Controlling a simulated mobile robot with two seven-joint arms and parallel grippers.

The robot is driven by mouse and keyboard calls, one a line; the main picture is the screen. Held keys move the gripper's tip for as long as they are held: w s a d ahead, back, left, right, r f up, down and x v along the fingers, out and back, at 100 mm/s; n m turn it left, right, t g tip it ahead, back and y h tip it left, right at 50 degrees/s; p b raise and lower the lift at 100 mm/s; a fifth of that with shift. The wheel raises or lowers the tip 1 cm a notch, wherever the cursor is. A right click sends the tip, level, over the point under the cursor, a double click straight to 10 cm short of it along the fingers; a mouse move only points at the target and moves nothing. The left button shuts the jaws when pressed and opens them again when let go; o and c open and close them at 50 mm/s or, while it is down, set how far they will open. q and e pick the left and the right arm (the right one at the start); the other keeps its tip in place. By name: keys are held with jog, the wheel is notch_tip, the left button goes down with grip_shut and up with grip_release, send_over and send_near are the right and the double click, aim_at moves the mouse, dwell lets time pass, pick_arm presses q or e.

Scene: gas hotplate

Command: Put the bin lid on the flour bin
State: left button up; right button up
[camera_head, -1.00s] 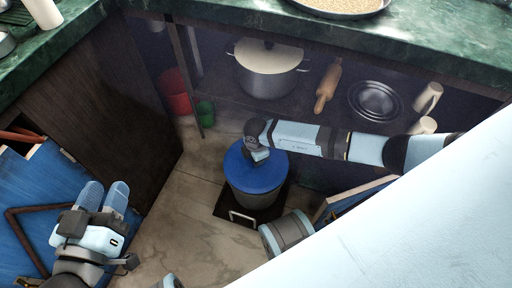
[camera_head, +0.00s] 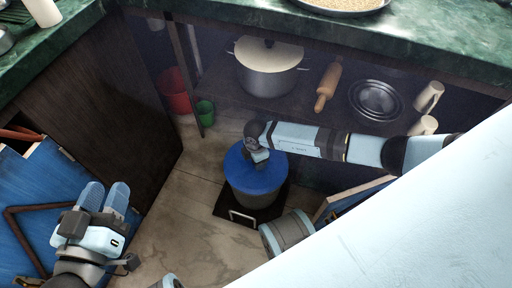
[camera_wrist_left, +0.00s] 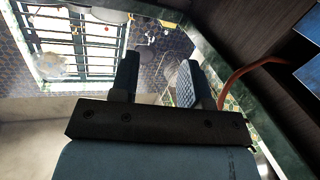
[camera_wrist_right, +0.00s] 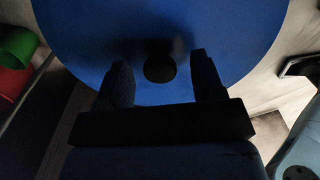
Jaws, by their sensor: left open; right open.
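The blue round bin lid (camera_head: 268,178) lies on top of the grey flour bin (camera_head: 254,198) and looks level. The bin stands on a dark base with a pale handle on the floor. My right gripper (camera_head: 257,156) is just above the lid, pointing down. In the right wrist view the lid (camera_wrist_right: 220,45) fills the upper part, and its dark round knob (camera_wrist_right: 159,69) shows beyond and between the open fingers (camera_wrist_right: 160,80). I cannot tell whether the fingers touch the lid. My left gripper (camera_head: 104,196) is open and empty, away to the left; it also shows in the left wrist view (camera_wrist_left: 157,75).
Red (camera_head: 174,90) and green (camera_head: 205,112) containers stand at the back left. A green counter (camera_head: 430,45) overhangs. Floor left of the bin is clear.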

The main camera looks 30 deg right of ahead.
notch_tip(320, 180, up, 3)
jog(key=shift+f+p, duration=0.1)
jog(key=shift+p, duration=0.75)
notch_tip(320, 180, up, 4)
jog(key=shift+r+p, duration=0.15)
jog(key=shift+p, duration=0.85)
pick_arm(q)
notch_tip(320, 180, up, 7)
jog(key=n+t+p, duration=0.1)
jog(key=t+p, duration=0.1)
jog(key=shift+s, duration=0.3)
pick_arm(e)
notch_tip(320, 180, up, 7)
pick_arm(q)
jog(key=shift+a, duration=0.1)
pick_arm(e)
jog(key=shift+f, duration=0.2)
